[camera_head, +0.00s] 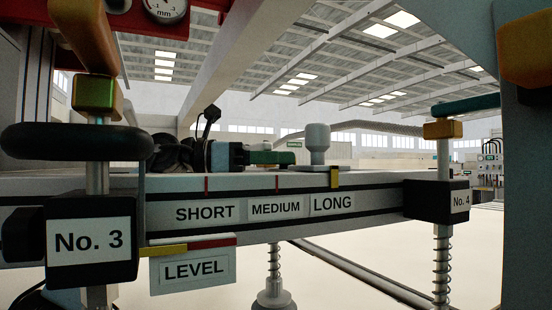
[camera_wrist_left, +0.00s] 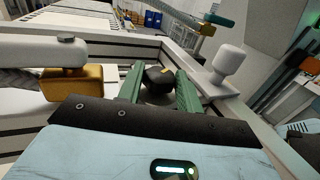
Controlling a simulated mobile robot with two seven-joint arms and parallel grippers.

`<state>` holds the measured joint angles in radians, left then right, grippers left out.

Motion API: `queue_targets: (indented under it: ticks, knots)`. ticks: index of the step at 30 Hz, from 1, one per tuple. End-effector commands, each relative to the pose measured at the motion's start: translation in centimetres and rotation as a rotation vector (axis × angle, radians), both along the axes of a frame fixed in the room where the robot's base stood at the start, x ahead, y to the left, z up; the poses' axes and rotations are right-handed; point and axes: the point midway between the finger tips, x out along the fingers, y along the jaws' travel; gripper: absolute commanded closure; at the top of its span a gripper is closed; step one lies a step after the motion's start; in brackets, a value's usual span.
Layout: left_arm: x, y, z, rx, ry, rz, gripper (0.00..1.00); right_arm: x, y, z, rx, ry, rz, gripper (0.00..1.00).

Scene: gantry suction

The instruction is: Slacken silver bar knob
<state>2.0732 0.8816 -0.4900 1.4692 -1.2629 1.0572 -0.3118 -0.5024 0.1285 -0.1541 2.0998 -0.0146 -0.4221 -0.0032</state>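A pale silver bar knob (camera_wrist_left: 38,50) sits on an orange block (camera_wrist_left: 75,87) at the left of the left wrist view. I cannot make it out in the head view. My left gripper (camera_head: 285,157) is low over the frame's top in the head view. Its green fingers show in the left wrist view (camera_wrist_left: 160,88), spread apart, to the right of the bar knob and not touching it. My right gripper is not in view.
A pale upright knob (camera_head: 317,138) stands on the rail (camera_head: 380,203), close to the left fingers; it also shows in the left wrist view (camera_wrist_left: 228,60). A black handwheel (camera_head: 75,141) tops post No. 3. A teal bar (camera_head: 466,105) tops post No. 4.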

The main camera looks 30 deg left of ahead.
Motion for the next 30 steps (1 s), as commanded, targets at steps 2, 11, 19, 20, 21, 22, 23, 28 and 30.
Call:
queue_targets:
  ticks: [2, 11, 19, 20, 21, 22, 23, 28, 30]
  knots:
    - [0.0, 0.0, 0.0, 0.001, 0.001, -0.001, 0.79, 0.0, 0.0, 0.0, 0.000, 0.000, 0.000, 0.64]
    - [-0.1, 0.0, 0.0, 0.002, 0.000, 0.018, 0.87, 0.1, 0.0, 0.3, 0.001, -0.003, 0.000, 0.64]
    - [-0.3, -0.2, 0.2, 0.005, -0.002, 0.127, 0.87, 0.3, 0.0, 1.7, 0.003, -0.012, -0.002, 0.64]
    - [-0.3, -0.2, 0.2, 0.005, -0.003, 0.146, 0.87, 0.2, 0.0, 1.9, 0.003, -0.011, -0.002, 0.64]
    - [-0.4, -0.2, 0.3, 0.005, -0.002, 0.169, 0.87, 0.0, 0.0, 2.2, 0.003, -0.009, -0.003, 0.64]
    - [-0.4, -0.3, 0.3, 0.005, -0.005, 0.188, 0.87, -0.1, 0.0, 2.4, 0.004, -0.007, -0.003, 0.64]
    - [-0.4, -0.2, 0.3, 0.006, -0.004, 0.208, 0.87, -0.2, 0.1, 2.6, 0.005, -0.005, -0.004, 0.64]
    - [-0.5, -0.4, 0.3, 0.005, -0.004, 0.320, 0.87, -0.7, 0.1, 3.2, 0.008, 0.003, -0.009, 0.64]
    - [-0.5, -0.5, 0.2, 0.004, -0.006, 0.366, 0.87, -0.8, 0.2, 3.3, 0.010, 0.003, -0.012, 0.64]
